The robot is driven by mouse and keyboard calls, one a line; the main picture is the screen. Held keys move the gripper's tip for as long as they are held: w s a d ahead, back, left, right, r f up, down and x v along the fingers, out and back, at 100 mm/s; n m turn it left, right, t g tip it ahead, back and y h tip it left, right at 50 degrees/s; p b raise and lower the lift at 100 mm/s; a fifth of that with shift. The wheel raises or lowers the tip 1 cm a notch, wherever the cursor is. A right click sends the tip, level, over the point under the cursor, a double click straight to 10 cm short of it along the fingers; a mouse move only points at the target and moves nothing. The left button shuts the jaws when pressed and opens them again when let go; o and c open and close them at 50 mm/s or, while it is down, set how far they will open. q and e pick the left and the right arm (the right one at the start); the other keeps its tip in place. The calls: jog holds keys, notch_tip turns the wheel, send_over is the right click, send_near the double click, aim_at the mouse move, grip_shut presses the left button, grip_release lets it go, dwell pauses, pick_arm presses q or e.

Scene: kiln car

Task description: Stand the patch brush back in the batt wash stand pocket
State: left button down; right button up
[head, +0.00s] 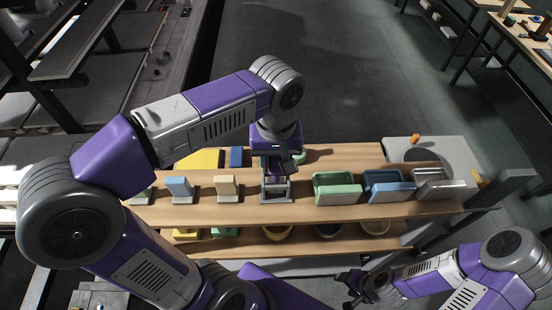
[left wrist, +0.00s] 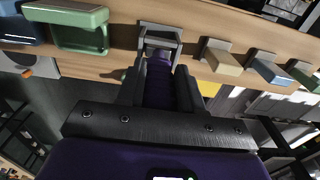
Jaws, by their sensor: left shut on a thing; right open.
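The batt wash stand, a grey open frame (head: 276,193), stands in the middle of the upper wooden shelf. It also shows in the left wrist view (left wrist: 146,39). My left gripper (head: 281,163) is directly above and behind it, pointing down. In the left wrist view its two dark fingers (left wrist: 160,82) are shut on a purple, ribbed piece (left wrist: 160,92), which seems to be the patch brush. Its far end overlaps the stand's frame; I cannot tell whether it is inside the pocket. The brush is mostly hidden in the head view. My right gripper (head: 358,285) is open and empty, low at the front right.
Green (head: 338,196), blue (head: 389,192) and grey (head: 438,188) bins stand right of the stand. Cream (head: 227,187) and blue (head: 180,188) blocks stand left on the upper shelf (head: 300,211). Bowls sit on the lower shelf. An orange item (head: 415,139) lies behind.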

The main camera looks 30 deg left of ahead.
pick_arm(q)
jog(key=shift+f, duration=0.35)
jog(key=c, duration=0.6)
grip_release()
jog(key=shift+c, duration=0.2)
jog(key=shift+r, duration=0.15)
notch_tip(320, 180, up, 8)
jog(key=p, duration=0.6)
jog(key=shift+p, duration=0.4)
dwell(0.3)
notch_tip(320, 180, up, 7)
jog(key=shift+r+p, duration=0.2)
jog(key=shift+p, duration=0.1)
dwell(0.4)
jog(key=shift+s+d, duration=0.1)
dwell(0.7)
